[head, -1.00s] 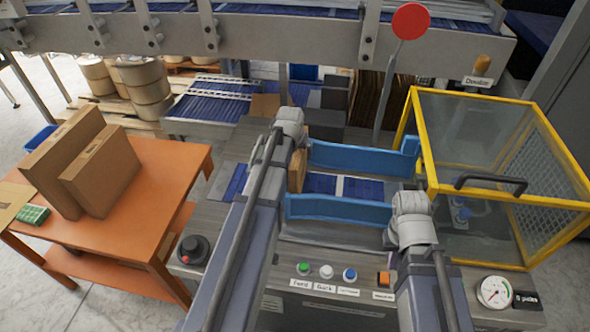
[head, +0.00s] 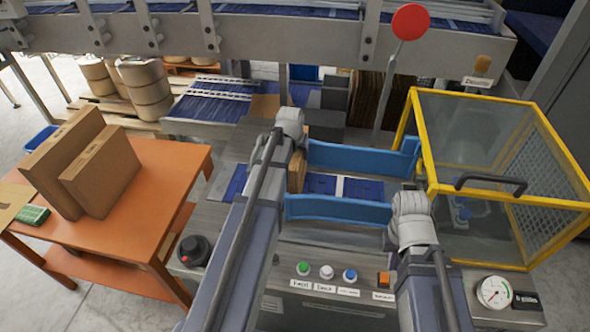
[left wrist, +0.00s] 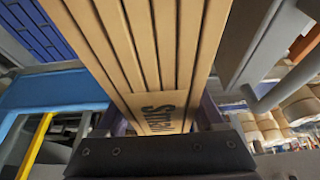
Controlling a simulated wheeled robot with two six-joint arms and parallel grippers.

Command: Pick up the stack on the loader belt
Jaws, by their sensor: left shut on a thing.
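The stack of flat brown cartons (head: 297,172) stands on edge at the left end of the blue loader belt (head: 320,184), mostly hidden behind my left arm. In the left wrist view the stack (left wrist: 150,45) fills the middle, its flat sheets side by side, with dark print on a flap. My left gripper (left wrist: 160,118) is shut on the stack, with dark fingers on either side. I cannot tell whether the stack touches the belt. My right gripper (head: 412,207) is at the right end of the near blue rail; its fingers are hidden.
Blue guide rails (head: 338,209) flank the belt. A yellow-framed clear guard (head: 505,190) stands at the right. Push buttons (head: 326,271) and a gauge (head: 494,292) line the front panel. An orange table (head: 165,165) at the left carries two brown boxes (head: 102,175).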

